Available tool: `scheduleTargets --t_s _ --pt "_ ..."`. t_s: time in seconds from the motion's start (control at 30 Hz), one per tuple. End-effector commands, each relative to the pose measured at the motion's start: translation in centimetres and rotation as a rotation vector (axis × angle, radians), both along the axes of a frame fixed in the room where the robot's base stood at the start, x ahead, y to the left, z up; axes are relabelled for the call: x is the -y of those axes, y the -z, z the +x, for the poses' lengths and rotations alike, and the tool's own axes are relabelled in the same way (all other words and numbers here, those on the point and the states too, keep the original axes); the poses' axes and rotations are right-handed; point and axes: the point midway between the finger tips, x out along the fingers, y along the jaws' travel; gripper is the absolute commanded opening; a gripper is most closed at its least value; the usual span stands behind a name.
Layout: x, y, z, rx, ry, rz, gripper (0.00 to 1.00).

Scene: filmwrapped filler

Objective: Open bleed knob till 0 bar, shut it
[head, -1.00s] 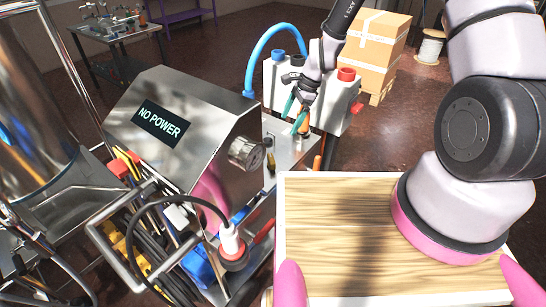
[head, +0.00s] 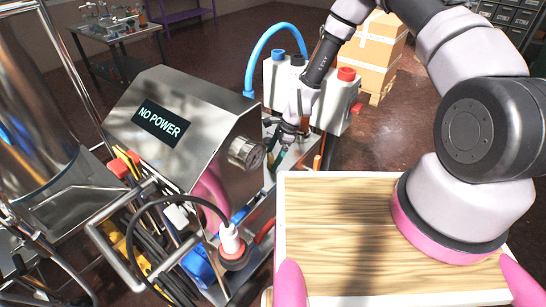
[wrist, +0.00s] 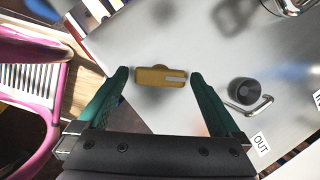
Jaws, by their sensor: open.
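A flat brass-coloured knob (wrist: 150,78), which looks like the bleed knob, stands on a grey metal plate (wrist: 200,40) in the wrist view. My gripper (wrist: 158,73) is open, with its two green fingers on either side of the knob and a gap visible at both sides. In the head view my gripper (head: 278,154) points down over the plate beside the metal box; the brass knob is not clearly visible there. A round metal fitting (head: 245,152), perhaps the gauge, sticks out of the box; no pressure reading is visible.
A black knob (wrist: 243,92) with a bent metal lever and an OUT label (wrist: 260,143) are right of the brass knob. The NO POWER box (head: 165,120) stands close on the left. A white unit with coloured caps (head: 345,95) is behind my gripper.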

Motion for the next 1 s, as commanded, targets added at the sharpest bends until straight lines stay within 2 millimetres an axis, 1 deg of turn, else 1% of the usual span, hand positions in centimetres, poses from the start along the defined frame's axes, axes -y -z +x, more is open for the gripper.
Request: scheduleTargets --t_s 0.1,0.3,0.33,0.37,0.4,0.47,0.5,0.53,0.77,1.0 --pt "-0.14 0.31 0.04 0.002 0.000 0.000 1.00" --pt "-0.14 0.33 0.03 0.002 0.000 0.000 1.00" --pt "-0.14 0.33 0.03 0.001 -0.001 0.000 0.96" --pt "-0.14 0.33 0.03 0.001 -0.001 0.000 0.85" --pt "-0.13 0.32 0.03 0.001 -0.001 0.000 0.69" --pt "-0.13 0.32 0.02 0.001 -0.001 0.000 0.46" --pt "-0.13 0.32 0.02 0.001 -0.001 0.000 0.31" --pt "-0.13 0.32 0.02 0.001 -0.001 0.000 0.23" --pt "-0.11 0.31 0.07 0.002 -0.017 -0.001 0.23" --pt "-0.19 0.30 0.14 0.003 -0.120 0.000 0.23"
